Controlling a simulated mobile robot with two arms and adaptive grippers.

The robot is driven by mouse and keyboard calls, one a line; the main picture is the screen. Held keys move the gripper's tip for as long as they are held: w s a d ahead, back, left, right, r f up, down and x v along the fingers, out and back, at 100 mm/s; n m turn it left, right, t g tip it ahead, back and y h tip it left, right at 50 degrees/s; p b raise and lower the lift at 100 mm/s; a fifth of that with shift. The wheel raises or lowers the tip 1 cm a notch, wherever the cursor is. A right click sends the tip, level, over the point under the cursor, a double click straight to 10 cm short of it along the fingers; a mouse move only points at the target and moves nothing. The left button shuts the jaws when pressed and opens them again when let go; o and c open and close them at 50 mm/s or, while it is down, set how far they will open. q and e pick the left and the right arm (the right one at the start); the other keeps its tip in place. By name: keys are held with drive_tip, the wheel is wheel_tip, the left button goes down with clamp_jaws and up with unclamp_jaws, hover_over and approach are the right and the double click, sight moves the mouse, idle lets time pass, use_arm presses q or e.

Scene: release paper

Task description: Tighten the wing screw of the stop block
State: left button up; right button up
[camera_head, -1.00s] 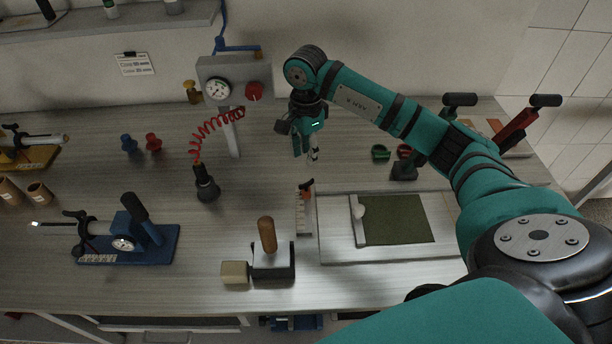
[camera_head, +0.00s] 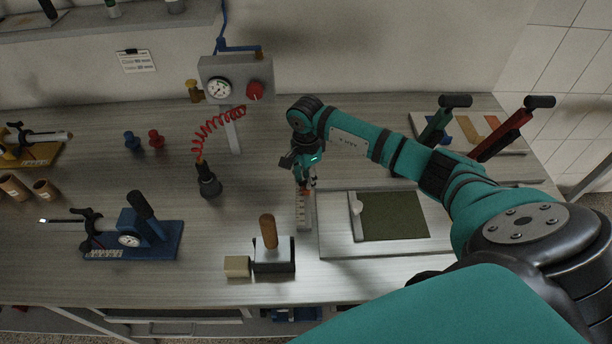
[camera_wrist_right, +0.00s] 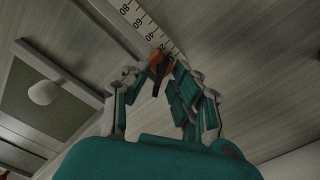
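The orange stop block (camera_wrist_right: 160,62) sits on a white ruler (camera_wrist_right: 160,40), near the 20 mark in the right wrist view. Its black wing screw (camera_wrist_right: 158,84) sticks out toward the camera. My right gripper (camera_wrist_right: 157,72) has its two fingers apart, one on each side of the wing screw. I cannot tell whether either finger touches it. In the head view my right gripper (camera_head: 306,185) is at the far end of the ruler rail (camera_head: 304,214) and hides most of the stop block. My left gripper is not in view.
Right of the rail lies a pale board (camera_head: 335,250) with a dark green sheet (camera_head: 393,216) and a white-knobbed bar. A wooden-handled block (camera_head: 273,262) and a beige block (camera_head: 237,267) stand in front.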

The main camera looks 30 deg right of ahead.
clamp_jaws()
drive_tip(key=shift+w+d+f+m+b, duration=0.1)
drive_tip(key=shift+f+m+b, duration=0.05)
drive_tip(key=shift+m+b, duration=1.25)
drive_tip(key=shift+m, duration=0.8)
drive_tip(key=shift+r, duration=0.2)
drive_tip(key=shift+o, duration=0.9)
unclamp_jaws()
wheel_tip(320, 180, up, 12)
